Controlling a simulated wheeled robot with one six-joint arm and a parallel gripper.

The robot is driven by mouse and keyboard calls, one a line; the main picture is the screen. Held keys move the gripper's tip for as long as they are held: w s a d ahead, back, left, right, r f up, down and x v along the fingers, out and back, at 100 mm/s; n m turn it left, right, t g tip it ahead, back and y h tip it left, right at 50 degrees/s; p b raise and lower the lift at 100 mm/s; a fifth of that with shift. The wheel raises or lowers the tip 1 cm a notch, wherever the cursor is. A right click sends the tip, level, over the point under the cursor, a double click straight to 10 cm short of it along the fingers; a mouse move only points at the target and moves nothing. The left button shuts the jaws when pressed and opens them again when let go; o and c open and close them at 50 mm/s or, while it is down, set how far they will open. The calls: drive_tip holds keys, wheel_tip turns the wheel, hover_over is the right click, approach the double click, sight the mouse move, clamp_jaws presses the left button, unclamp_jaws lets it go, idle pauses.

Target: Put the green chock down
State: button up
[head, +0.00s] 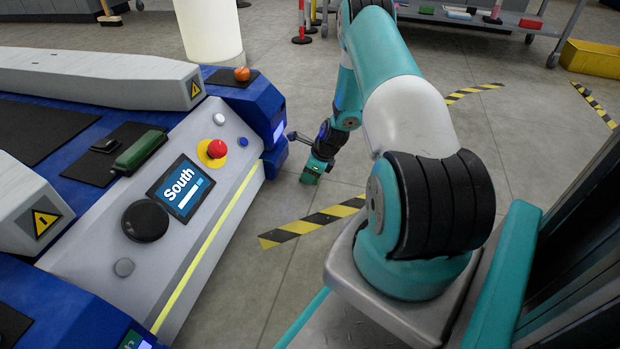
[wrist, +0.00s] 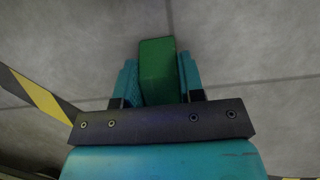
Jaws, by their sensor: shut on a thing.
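The green chock (wrist: 157,70) is between the two teal fingers of my gripper (wrist: 158,82) in the wrist view, with grey floor behind it. My gripper is shut on it. In the head view, my gripper (head: 316,163) is low over the floor, just right of the blue and white lift cart (head: 215,215). The green chock (head: 310,177) shows small at its tip. I cannot tell whether the chock touches the floor.
The cart carries a screen reading "South" (head: 181,189), a red button (head: 217,148), a dark green object (head: 139,151) and an orange item (head: 242,74). Yellow-black tape (head: 312,222) marks the floor. A white pillar (head: 209,30) and a shelf cart (head: 480,22) stand behind. Open floor lies around my gripper.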

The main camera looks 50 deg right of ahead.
drive_tip(key=shift+r, duration=0.1)
drive_tip(key=o, duration=0.9)
drive_tip(key=shift+o, duration=0.2)
drive_tip(key=p+v, duration=1)
drive_tip(key=v, duration=0.2)
